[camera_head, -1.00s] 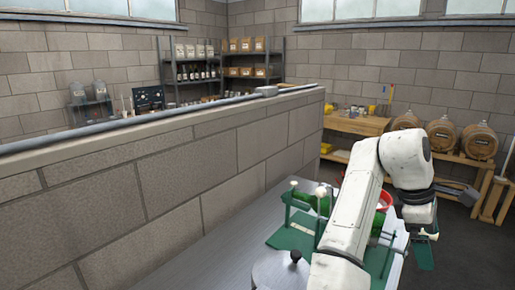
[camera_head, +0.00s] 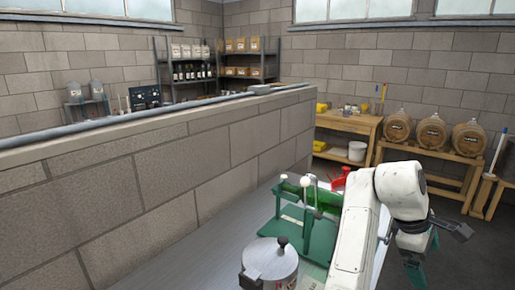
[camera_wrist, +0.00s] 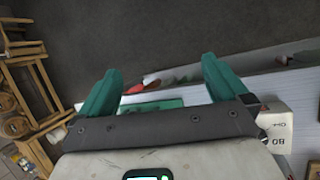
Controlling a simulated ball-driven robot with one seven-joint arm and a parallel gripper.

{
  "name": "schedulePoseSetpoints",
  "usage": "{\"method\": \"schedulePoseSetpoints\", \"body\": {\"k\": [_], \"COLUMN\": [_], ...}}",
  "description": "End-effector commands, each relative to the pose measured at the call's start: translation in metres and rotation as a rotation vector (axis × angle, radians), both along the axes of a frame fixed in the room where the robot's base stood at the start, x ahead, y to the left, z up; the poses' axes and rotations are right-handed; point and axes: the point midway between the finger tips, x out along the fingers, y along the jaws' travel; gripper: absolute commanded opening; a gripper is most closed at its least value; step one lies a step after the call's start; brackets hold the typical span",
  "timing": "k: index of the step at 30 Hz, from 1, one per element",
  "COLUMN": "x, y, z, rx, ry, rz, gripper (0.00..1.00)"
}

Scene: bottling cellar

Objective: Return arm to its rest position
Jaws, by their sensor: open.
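My arm, white with dark joints, reaches up from the bottom of the head view and bends over to the right. My gripper (camera_head: 424,258) hangs at its end, beyond the right side of the metal worktop (camera_head: 215,262), over the dark floor. In the wrist view its two green fingers stand wide apart with nothing between the tips (camera_wrist: 163,70). The gripper is open and empty. Part of the worktop behind my arm is hidden.
On the worktop stand a lidded metal pot (camera_head: 270,262), a green stand with a green bottle (camera_head: 318,193) and a red funnel-like piece (camera_head: 341,180). A block wall (camera_head: 150,165) runs along the left. Barrels (camera_head: 432,132) rest on a wooden rack behind. Floor on the right is clear.

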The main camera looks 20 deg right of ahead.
Motion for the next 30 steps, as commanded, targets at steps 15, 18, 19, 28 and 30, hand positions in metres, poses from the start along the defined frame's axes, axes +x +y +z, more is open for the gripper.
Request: {"method": "schedulePoseSetpoints", "body": {"k": [15, 18, 19, 28, 30], "x": [-0.041, -0.054, -0.059, -0.126, -0.144], "y": [0.033, 0.052, 0.059, 0.151, 0.174], "z": [-0.121, -0.149, -0.157, -0.232, -0.243], "rx": [-0.126, -0.092, -0.077, 0.157, 0.222], "ry": [-0.275, -0.329, -0.343, -0.422, -0.420], "rz": [-0.096, -0.108, -0.113, -0.214, -0.250], "gripper": [1.00, 1.00, 1.00, 1.00, 1.00]}}
